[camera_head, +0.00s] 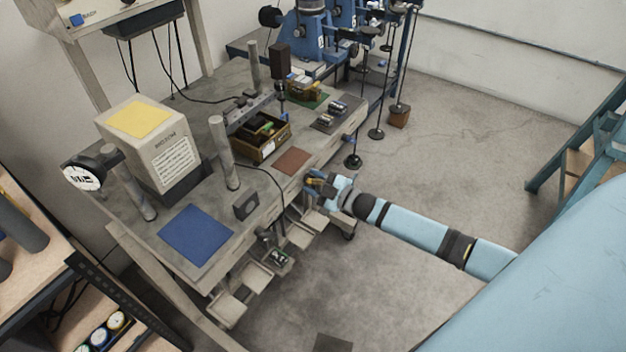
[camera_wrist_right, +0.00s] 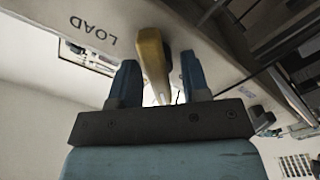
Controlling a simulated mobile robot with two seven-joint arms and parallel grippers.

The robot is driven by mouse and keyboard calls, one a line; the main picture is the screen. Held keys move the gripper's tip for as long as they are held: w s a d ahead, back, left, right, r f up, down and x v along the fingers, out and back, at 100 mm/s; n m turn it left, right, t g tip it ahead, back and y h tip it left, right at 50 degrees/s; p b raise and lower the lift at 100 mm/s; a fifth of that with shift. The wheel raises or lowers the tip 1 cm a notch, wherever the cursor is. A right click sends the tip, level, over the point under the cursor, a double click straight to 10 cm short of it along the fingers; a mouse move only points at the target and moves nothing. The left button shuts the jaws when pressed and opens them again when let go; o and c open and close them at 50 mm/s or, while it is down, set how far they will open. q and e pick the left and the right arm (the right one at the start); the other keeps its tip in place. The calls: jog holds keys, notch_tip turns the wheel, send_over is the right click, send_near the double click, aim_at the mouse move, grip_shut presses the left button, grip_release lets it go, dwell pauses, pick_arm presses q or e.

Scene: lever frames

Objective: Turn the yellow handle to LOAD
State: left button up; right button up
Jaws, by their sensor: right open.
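The yellow handle (camera_wrist_right: 152,58) shows in the right wrist view, fixed to a pale grey panel. Its end hangs between the two blue fingers of my right gripper (camera_wrist_right: 160,78). The fingers are open, one on each side of the handle, with a visible gap on both sides. The word LOAD (camera_wrist_right: 93,27) is printed upside down on the panel, left of the handle. In the head view my right gripper (camera_head: 317,185) is at the front edge of the workbench (camera_head: 225,268), where it mostly hides the handle. My left gripper is not in view.
On the bench are a wooden bin (camera_head: 262,137), a brown mat (camera_head: 293,161), a blue mat (camera_head: 195,234) and a beige box (camera_head: 150,150). Small trays (camera_head: 230,308) jut out below the front edge. Blue machines (camera_head: 305,35) stand behind.

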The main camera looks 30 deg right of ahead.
jog(key=shift+w+a, duration=0.1)
jog(key=shift+w, duration=0.1)
jog(key=c, duration=0.7)
